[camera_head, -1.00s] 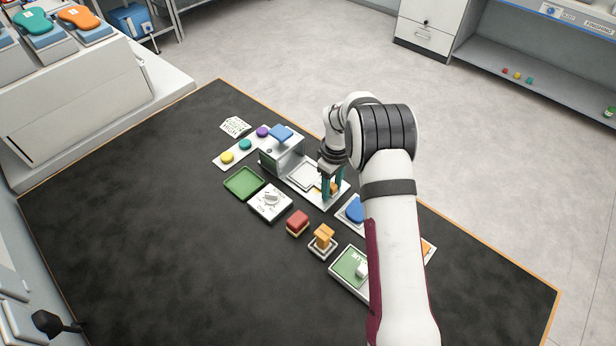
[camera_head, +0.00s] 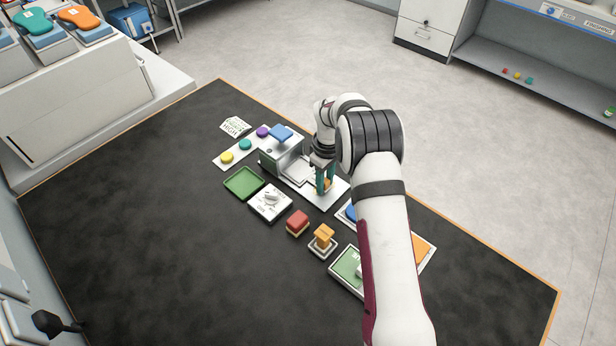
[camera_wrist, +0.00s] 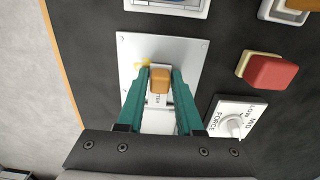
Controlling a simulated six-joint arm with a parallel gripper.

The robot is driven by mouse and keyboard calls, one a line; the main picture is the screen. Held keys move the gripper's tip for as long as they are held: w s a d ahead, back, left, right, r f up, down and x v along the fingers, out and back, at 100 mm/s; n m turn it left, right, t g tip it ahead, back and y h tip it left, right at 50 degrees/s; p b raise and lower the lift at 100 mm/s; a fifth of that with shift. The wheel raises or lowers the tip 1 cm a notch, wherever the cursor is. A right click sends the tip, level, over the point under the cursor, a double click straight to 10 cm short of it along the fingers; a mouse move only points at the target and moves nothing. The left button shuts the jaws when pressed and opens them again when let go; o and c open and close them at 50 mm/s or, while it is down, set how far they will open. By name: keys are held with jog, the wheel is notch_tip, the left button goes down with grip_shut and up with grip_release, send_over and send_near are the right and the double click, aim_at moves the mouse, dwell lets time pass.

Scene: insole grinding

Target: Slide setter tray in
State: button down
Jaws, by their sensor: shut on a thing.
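The setter tray (camera_head: 297,172) is a light grey plate that lies on a white base plate (camera_head: 331,193), in front of the grey box-shaped machine (camera_head: 285,154). Its orange handle block (camera_wrist: 160,80) shows in the wrist view. My gripper (camera_head: 326,187) has teal fingers and is shut on this orange handle; the wrist view also shows the fingers (camera_wrist: 160,92) on both sides of it. The tray's far end is near the machine's opening; how far it reaches inside is hidden.
A dial panel (camera_head: 270,202), a green tray (camera_head: 243,183) and a red block (camera_head: 297,223) lie left of the base plate. An orange stamp-like block (camera_head: 322,238) stands nearer. Colored buttons (camera_head: 245,144) are behind. The black mat's left part is clear.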

jog(key=shift+w+a, duration=2.25)
jog(key=shift+w, duration=0.05)
jog(key=c, duration=0.8)
grip_release()
jog(key=shift+r, duration=0.1)
jog(key=shift+r, duration=3.45)
notch_tip(320, 180, up, 6)
jog(key=m, duration=0.2)
send_over(307, 174)
jog(key=s, duration=0.3)
jog(key=s+d+r+m, duration=0.35)
jog(key=s+r, duration=0.55)
jog(key=s, duration=0.3)
jog(key=s+f+m+y, duration=0.1)
jog(key=s+m, duration=0.8)
jog(key=s, duration=1.8)
jog(key=shift+s+f+y, duration=0.15)
jog(key=shift+s+y, duration=0.05)
jog(key=shift+y, duration=0.2)
